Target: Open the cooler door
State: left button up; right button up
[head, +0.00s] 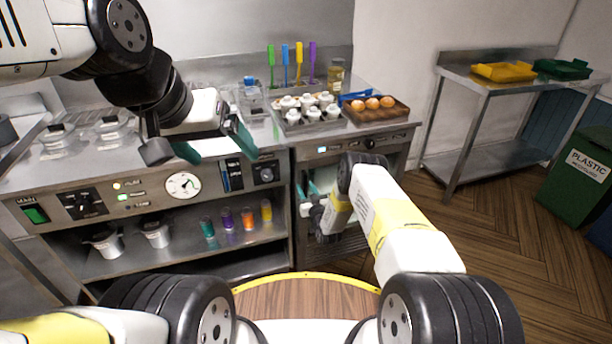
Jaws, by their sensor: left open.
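The cooler (381,144) is the steel unit under the right part of the counter, with a small lit display on its front strip. Its front below that strip is largely hidden by my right arm, so I cannot tell whether the door stands ajar. My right gripper (306,188) is low in front of the cooler's left side, pointing at it. Its teal fingers are partly hidden, and contact with the door or a handle cannot be made out. My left gripper (213,147) is open and empty, its teal fingers spread above the front edge of the left counter.
On the counter are a tray of white-capped containers (308,110), an egg tray (375,108) and colored utensils (284,68). Several colored cups (247,219) stand on the shelf below. A steel table (487,118) and green bin (580,178) are right; wooden floor (480,240) is clear.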

jog(key=shift+c, duration=0.3)
grip_shut()
dwell(1.1)
